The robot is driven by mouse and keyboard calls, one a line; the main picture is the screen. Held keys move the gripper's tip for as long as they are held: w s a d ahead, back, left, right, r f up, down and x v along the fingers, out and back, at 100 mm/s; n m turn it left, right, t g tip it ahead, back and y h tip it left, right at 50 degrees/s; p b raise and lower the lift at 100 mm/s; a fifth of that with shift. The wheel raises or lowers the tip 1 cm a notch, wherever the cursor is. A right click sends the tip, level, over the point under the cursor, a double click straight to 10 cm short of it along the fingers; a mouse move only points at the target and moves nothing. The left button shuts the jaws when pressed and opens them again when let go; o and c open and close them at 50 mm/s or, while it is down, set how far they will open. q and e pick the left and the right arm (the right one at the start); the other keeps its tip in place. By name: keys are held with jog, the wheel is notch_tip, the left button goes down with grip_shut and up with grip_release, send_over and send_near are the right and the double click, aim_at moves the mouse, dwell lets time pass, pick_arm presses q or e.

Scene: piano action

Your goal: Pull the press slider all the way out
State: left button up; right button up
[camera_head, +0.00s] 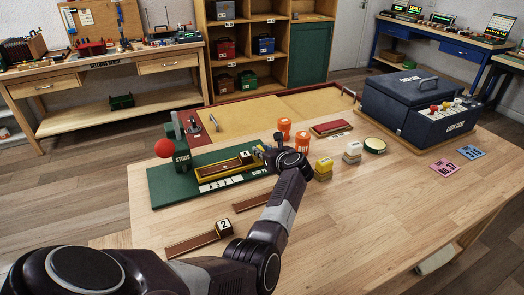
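The press stands on a green base board (163,190), with a green post labelled "STUDS" (181,157) and a red ball knob (164,147) at its left end. What looks like the press slider, a long yellow-edged wooden piece (213,170), lies along the board to the right of the post. My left gripper (264,151) is at the slider's right end, close to it. Its fingers are small and partly hidden by my wrist, so I cannot tell whether they grip the slider. My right gripper is not in view.
Dark wooden strips (194,242) lie in front. A large blue box (412,102) stands at the right.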

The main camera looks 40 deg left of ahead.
pick_arm(q)
jog(key=shift+d, duration=0.15)
jog(key=shift+s+d, duration=0.15)
jog(key=shift+d, duration=0.15)
jog(key=v, duration=0.6)
jog(key=shift+s+d+r, duration=0.15)
jog(key=shift+d+r, duration=0.1)
jog(key=shift+r, duration=0.1)
